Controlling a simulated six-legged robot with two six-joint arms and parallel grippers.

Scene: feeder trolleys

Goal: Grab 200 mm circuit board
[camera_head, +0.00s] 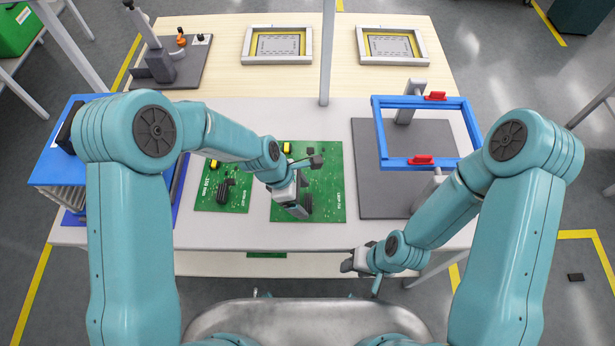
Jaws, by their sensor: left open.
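Two green circuit boards lie on the white table: a smaller one (208,196) on the left and a larger one (330,190) beside it on the right. Both carry dark and yellow parts; their lettering is too small to read surely. My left gripper (301,205) is over the larger board, open, at its dark lower part. It hides the middle of that board, and I cannot tell whether it touches it. My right gripper (356,264) is beyond the table's front edge, away from both boards; its jaws are too small to judge.
A blue frame with red clamps (378,135) stands over a grey plate (372,190) on the right. Two grey-yellow frames (247,45) (424,48) lie at the back. A thin post (327,55) rises mid-table. A blue rack (60,165) stands at left.

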